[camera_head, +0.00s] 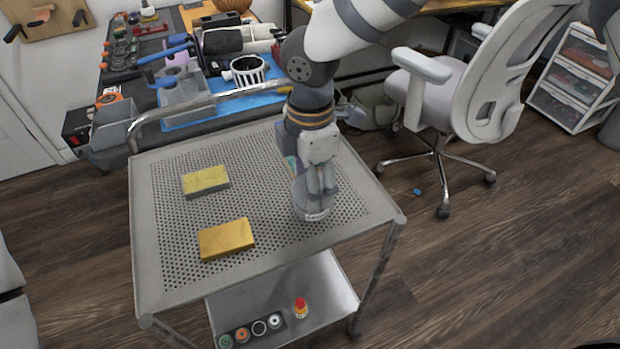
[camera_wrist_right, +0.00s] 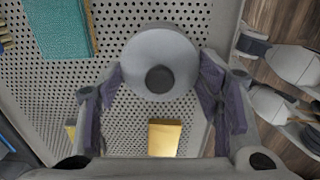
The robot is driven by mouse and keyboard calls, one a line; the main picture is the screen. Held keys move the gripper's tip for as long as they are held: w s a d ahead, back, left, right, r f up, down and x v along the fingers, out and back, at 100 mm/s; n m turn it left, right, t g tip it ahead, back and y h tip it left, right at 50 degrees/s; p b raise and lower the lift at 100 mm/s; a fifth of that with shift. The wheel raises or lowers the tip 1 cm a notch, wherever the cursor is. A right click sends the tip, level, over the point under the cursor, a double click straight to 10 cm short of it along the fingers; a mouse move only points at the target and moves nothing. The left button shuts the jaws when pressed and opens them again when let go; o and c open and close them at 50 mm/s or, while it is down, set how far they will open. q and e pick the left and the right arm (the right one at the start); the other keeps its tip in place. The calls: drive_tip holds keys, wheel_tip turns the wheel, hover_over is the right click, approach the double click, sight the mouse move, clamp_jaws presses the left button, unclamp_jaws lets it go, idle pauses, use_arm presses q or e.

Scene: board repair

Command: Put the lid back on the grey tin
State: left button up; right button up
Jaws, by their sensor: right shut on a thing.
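My right gripper (camera_head: 322,192) points down over the near right part of the trolley's perforated top. Its fingers are shut on a round grey lid with a dark knob, seen between the fingertips in the right wrist view (camera_wrist_right: 160,50). The grey tin (camera_head: 314,213), with a pale label low on its side, shows at the fingers in the head view. The fingers partly hide it there. I cannot tell whether the lid touches the tin's rim. My left gripper is not in view.
A yellow-topped sponge (camera_head: 205,181) and an orange-yellow block (camera_head: 226,239) lie left of the gripper. A teal box (camera_wrist_right: 62,28) lies close by, mostly hidden in the head view. The metal trolley top (camera_head: 160,280) is otherwise clear. A cluttered workbench stands behind, an office chair (camera_head: 470,90) to the right.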

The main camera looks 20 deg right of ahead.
idle(0.4)
drive_tip(key=o, duration=1)
drive_tip(key=o, duration=0.4)
